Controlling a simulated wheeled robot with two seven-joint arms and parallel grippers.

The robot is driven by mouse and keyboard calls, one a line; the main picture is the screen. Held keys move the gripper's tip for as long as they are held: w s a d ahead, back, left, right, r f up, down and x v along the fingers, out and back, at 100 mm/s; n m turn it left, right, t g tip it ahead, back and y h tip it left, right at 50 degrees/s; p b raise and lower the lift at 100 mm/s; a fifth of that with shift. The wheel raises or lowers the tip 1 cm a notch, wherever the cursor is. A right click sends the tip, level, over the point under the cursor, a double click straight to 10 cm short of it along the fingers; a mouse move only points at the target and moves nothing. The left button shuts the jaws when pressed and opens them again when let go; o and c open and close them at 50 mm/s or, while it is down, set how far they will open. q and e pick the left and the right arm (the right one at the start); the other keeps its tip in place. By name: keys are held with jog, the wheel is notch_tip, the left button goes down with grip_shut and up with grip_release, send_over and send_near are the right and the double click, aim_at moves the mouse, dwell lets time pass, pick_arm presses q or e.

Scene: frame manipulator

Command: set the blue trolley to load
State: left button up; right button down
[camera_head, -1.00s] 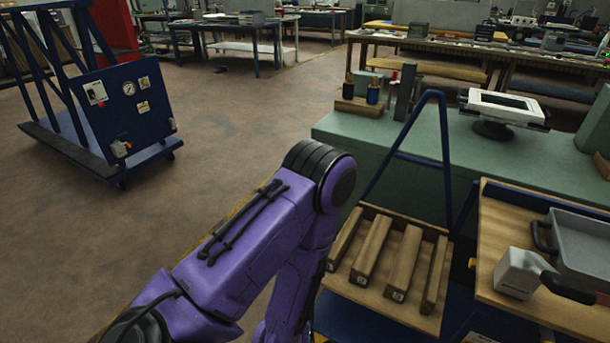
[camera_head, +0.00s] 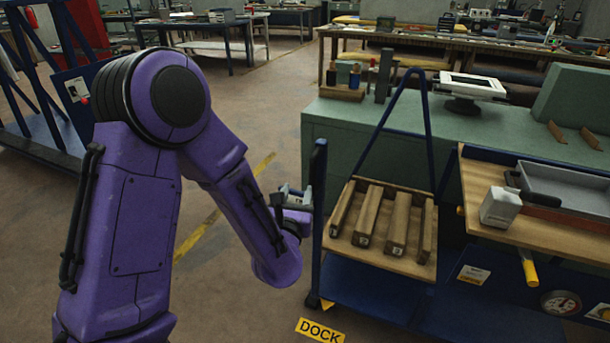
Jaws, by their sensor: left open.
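A blue wheeled frame with a wooden tray (camera_head: 385,262) of several wooden bars stands at the right of centre. It has a blue lower deck (camera_head: 375,290), an upright blue post (camera_head: 318,215) and a panel with a yellow lever (camera_head: 528,268) and a round gauge (camera_head: 560,303). Another blue trolley-like frame (camera_head: 45,130) stands at the far left, partly hidden by my arm. I cannot tell which is the task's trolley. My left gripper (camera_head: 297,198) is open beside the upright post; I cannot tell whether it touches. My right gripper is out of view.
A yellow DOCK sign (camera_head: 320,330) lies at the bottom. A wooden top (camera_head: 485,185) with a grey tray (camera_head: 570,187) and a white block (camera_head: 500,207) is at right. Floor between the frames is open.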

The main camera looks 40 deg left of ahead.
aim_at(312, 172)
pick_arm(q)
jog(key=w, duration=0.4)
jog(key=shift+w+d+p, duration=0.25)
jog(key=shift+d+p, duration=0.05)
jog(key=shift+p, duration=0.1)
jog(key=x, duration=0.7)
jog(key=shift+a+f+p, duration=0.1)
jog(key=shift+p, duration=0.3)
